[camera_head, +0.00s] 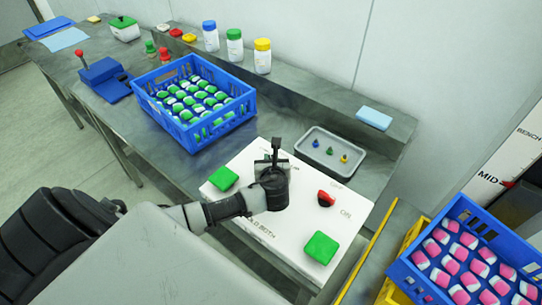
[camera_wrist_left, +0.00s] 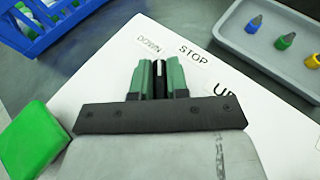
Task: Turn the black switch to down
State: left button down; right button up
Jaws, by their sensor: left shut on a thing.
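The white control panel (camera_head: 255,225) lies on the bench, tilted in the head view. My left gripper (camera_head: 273,160) is over its far part. In the left wrist view, the green fingers of this gripper (camera_wrist_left: 160,80) are shut on the black switch (camera_wrist_left: 158,72), one finger on each side. A pale line shows on the switch between the fingertips. The labels DOWN, STOP and UP are printed around the switch, from left to right in the wrist view. The switch points roughly toward the DOWN side, but its exact setting is hard to tell. My right gripper is not in view.
A green button (camera_head: 223,178), a second green button (camera_head: 320,248) and a red knob (camera_head: 326,198) sit on the panel. A grey tray (camera_head: 333,170) with small coloured pegs lies behind. Blue crates (camera_head: 195,140) of green and pink (camera_head: 470,235) items stand at both sides.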

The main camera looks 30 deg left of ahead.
pick_arm(q)
jog(key=shift+n+g+y, duration=0.3)
jog(key=shift+n+y, duration=0.1)
jog(key=shift+y, duration=0.1)
jog(key=c, duration=1.1)
grip_release()
jog(key=v, duration=1)
jog(key=shift+s+d+r+b, duration=0.2)
jog(key=shift+d+r+b, duration=0.05)
jog(key=shift+b, duration=0.05)
